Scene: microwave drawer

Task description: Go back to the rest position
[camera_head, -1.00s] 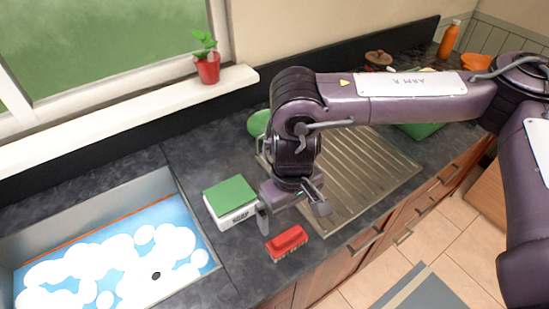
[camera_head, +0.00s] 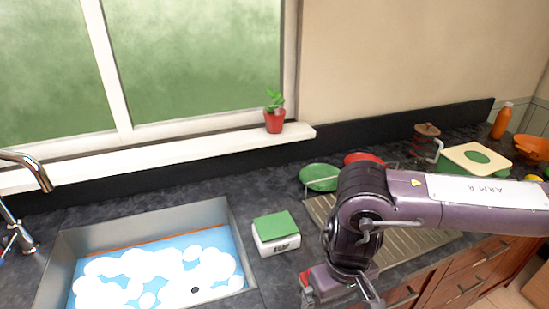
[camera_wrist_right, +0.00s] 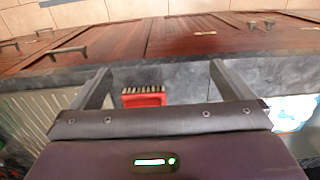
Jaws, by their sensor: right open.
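My right gripper (camera_wrist_right: 160,85) is open and empty in the right wrist view, its two fingers spread apart. In the head view my right gripper (camera_head: 340,300) is at the bottom edge, over the front of the counter, with its fingertips partly cut off. A red brush (camera_wrist_right: 143,97) with pale bristles lies on the counter and shows between the fingers in the wrist view, apart from them. In the head view the red brush (camera_head: 307,290) is partly hidden by the gripper. My left gripper is not in view.
A sink (camera_head: 60,262) with foamy blue water is at the left, with a tap (camera_head: 28,170). A soap box with a green sponge (camera_head: 276,235) stands beside it. A potted plant (camera_head: 274,115) is on the sill.

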